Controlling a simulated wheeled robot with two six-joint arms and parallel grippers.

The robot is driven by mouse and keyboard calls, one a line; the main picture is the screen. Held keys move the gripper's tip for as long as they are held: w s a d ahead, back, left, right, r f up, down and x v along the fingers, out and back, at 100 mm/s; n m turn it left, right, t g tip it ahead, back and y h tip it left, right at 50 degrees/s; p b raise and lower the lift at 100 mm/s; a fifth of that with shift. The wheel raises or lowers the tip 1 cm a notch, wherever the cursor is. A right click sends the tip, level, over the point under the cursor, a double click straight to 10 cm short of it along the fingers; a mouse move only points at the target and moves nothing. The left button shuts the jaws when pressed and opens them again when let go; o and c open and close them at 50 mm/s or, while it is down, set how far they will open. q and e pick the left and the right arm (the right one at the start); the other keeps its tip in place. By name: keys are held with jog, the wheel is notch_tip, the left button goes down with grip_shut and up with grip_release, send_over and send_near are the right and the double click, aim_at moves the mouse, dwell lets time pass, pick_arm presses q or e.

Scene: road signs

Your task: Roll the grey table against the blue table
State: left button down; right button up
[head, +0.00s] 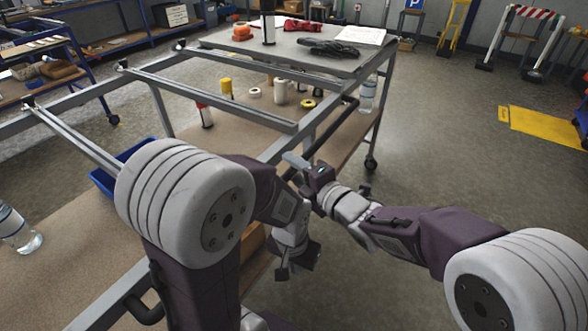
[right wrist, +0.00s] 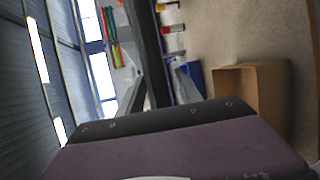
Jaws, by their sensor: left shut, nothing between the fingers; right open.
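The grey table (head: 365,68) is a grey metal frame on casters with a grey top panel at its far end, open rails nearer me and a brown lower shelf. A black handle (head: 340,118) runs along its right side. A blue-framed table (head: 92,86) on casters stands at the upper left, apart from it. My right gripper (head: 296,163) is open at the near end of the handle; I cannot tell whether its fingers are around it. My left gripper (head: 283,274) is shut and empty, lower down beside the grey table's near right side. The right wrist view shows no fingertips.
The top panel holds a black cable (head: 328,48), paper (head: 358,36) and a red cloth (head: 303,26). The shelf carries tape, bottles and a blue bin (head: 105,180). A cardboard box (right wrist: 250,95) shows in the right wrist view.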

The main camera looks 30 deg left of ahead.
grip_shut()
dwell(1.4)
